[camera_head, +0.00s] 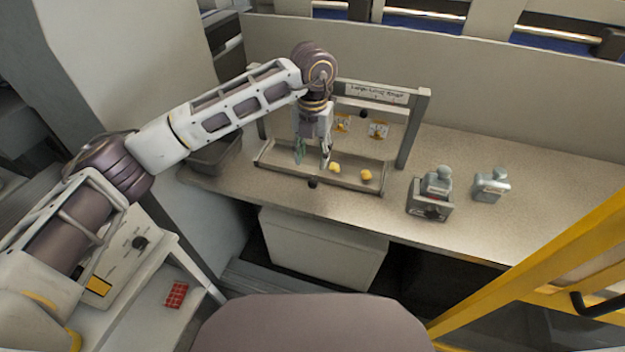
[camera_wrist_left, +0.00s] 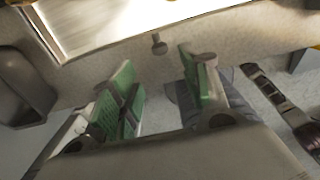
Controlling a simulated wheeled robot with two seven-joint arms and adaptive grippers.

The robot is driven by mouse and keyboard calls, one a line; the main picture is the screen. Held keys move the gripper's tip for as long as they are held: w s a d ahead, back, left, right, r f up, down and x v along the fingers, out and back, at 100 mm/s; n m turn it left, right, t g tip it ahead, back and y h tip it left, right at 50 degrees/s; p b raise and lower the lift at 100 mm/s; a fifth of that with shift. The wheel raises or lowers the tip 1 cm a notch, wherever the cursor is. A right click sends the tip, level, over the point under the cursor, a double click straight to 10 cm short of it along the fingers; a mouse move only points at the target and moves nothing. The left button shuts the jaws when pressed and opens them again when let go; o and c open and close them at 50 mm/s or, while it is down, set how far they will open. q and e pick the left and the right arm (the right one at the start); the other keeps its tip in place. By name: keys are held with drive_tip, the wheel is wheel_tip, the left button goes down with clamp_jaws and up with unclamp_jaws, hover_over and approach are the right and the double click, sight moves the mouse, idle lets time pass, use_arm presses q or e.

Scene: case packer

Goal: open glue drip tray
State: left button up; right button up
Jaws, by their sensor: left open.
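The glue drip tray (camera_head: 346,178) is a shallow rectangular tray with a dark rim under a small frame on the counter. Yellow lumps (camera_head: 366,175) lie in it. A dark round knob (camera_head: 312,183) stands at its front edge. My left gripper (camera_head: 313,158) is open over the left part of the tray, pointing down. In the left wrist view the green-padded fingers of the gripper (camera_wrist_left: 158,66) are apart and empty, with the knob (camera_wrist_left: 157,44) beyond them, roughly between the tips. I cannot tell whether they touch anything. My right gripper is out of view.
A grey bin (camera_head: 215,154) stands left of the tray. A dark-based device (camera_head: 431,205) and a grey device (camera_head: 490,186) stand to the right. The frame's right post (camera_head: 413,130) rises beside the tray. A yellow rail (camera_head: 520,275) crosses the lower right. The far right counter is clear.

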sight(313, 181)
use_arm(q)
wheel_tip(313, 181, down, 4)
drive_tip(key=shift+r, duration=0.15)
wheel_tip(313, 181, down, 6)
drive_tip(key=shift+f+p, duration=0.1)
drive_tip(key=shift+p, duration=0.3)
drive_tip(key=shift+f, duration=0.15)
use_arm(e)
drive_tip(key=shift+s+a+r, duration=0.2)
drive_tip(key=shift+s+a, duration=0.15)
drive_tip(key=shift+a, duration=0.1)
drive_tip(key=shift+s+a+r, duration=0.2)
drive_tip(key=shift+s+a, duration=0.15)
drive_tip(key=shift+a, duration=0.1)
